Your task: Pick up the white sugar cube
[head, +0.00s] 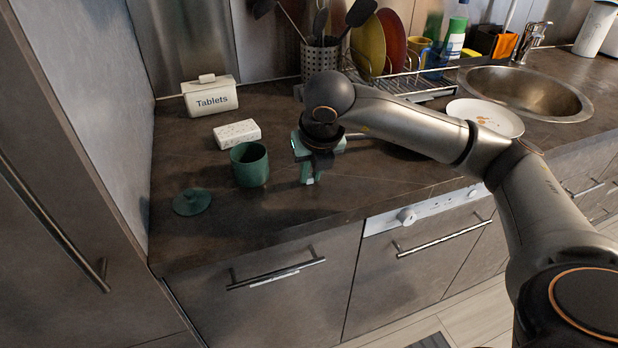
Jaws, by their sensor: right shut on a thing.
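My right gripper (308,178) points down low over the counter, to the right of a green cup (250,164). My left gripper is not in view.
A white "Tablets" box (210,98) stands at the back left. A utensil holder (320,58), a dish rack (415,86), a plate (486,116) and a sink (525,92) are behind and to the right. The counter front is clear between lid and gripper.

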